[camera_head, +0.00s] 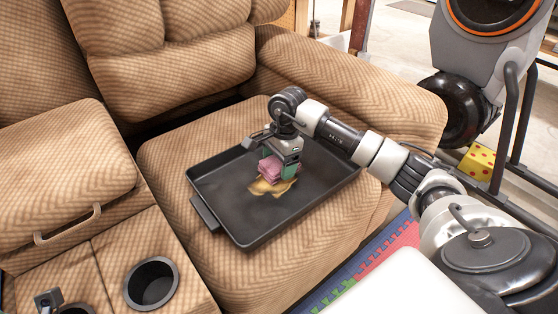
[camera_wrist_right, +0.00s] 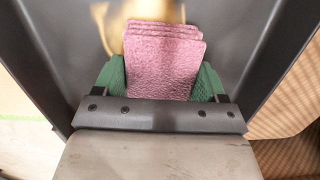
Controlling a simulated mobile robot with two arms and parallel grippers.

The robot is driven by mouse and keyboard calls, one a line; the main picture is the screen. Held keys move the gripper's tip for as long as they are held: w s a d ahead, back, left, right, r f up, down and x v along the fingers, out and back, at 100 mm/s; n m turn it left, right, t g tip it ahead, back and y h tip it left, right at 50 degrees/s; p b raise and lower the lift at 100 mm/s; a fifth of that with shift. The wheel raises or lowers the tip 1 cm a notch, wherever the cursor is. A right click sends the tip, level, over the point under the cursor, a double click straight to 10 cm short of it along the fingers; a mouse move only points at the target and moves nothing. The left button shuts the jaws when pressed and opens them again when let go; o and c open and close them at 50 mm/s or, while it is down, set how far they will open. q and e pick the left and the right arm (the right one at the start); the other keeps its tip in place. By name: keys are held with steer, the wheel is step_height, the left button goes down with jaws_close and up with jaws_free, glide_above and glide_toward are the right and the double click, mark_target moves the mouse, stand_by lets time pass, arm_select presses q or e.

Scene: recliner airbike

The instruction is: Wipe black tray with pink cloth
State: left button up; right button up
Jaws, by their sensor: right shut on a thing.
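The black tray (camera_head: 225,215) lies on the seat of a tan recliner, with a handle at its near left end. A yellowish-brown stain (camera_head: 265,187) spreads on the tray floor near the middle; part of it also shows in the right wrist view (camera_wrist_right: 112,36). The folded pink cloth (camera_head: 270,169) is held in my right gripper (camera_head: 279,166), low over the stain; I cannot tell whether it touches the tray. In the right wrist view, the pink cloth (camera_wrist_right: 160,65) sits between two green finger pads.
A console with a cup holder (camera_head: 151,284) is left of the seat. The recliner's armrest (camera_head: 350,90) rises behind the tray. An exercise bike (camera_head: 480,70) stands at the right, near a yellow dotted box (camera_head: 479,162). Coloured mats (camera_head: 385,262) cover the floor in front.

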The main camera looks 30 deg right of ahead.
steer(key=shift+f, duration=0.1)
steer(key=shift+f, duration=0.35)
stand_by(1.3)
steer(key=shift+s+d, duration=0.1)
